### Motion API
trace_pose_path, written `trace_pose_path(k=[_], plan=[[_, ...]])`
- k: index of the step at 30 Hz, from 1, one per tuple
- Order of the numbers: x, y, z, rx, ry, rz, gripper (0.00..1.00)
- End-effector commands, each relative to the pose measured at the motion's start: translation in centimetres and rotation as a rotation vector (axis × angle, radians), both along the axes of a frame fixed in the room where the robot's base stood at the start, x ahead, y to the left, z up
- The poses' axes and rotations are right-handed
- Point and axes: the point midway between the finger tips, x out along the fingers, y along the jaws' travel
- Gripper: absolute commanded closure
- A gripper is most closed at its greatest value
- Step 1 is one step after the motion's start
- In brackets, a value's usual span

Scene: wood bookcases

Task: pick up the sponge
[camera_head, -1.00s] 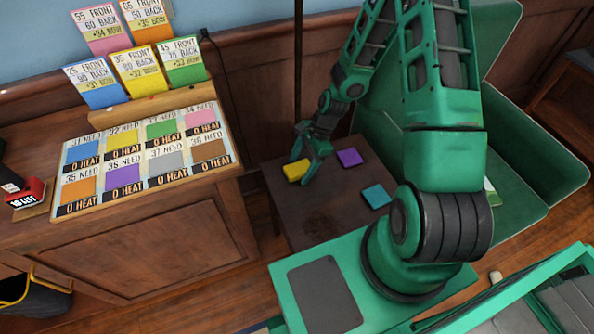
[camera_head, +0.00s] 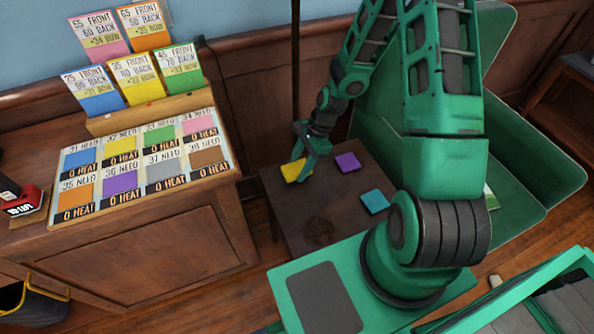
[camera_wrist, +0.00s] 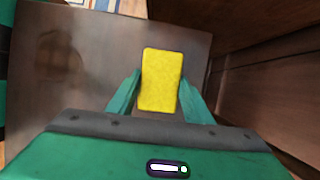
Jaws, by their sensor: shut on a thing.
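The yellow sponge (camera_head: 291,171) is at the back left of the small dark table (camera_head: 345,212). In the wrist view the sponge (camera_wrist: 161,80) is a yellow block, upright in the picture between the two green fingers. My gripper (camera_head: 300,168) is shut on the sponge, with one finger on each long side; it also shows in the wrist view (camera_wrist: 161,100). The sponge is at or just above the tabletop; I cannot tell whether it touches it. Part of it is hidden by a finger in the head view.
A purple block (camera_head: 347,162) and a teal block (camera_head: 374,201) lie on the same table. A wooden counter (camera_head: 150,250) with coloured cards stands to the left. A green armchair (camera_head: 535,185) is to the right. The table's front middle is clear.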

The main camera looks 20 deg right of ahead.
Motion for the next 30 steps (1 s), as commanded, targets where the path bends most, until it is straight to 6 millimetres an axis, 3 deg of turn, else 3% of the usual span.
trace_pose_path(k=[2,15,21,30], plan=[[-0.1,0.1,1.5,-0.002,-0.004,0.001,0.75],[-6.5,6.7,6.7,0.000,-0.002,0.002,0.75],[-7.8,8.0,7.8,-0.001,0.000,0.001,0.75],[-8.2,8.3,8.1,0.000,0.001,-0.002,0.75]])
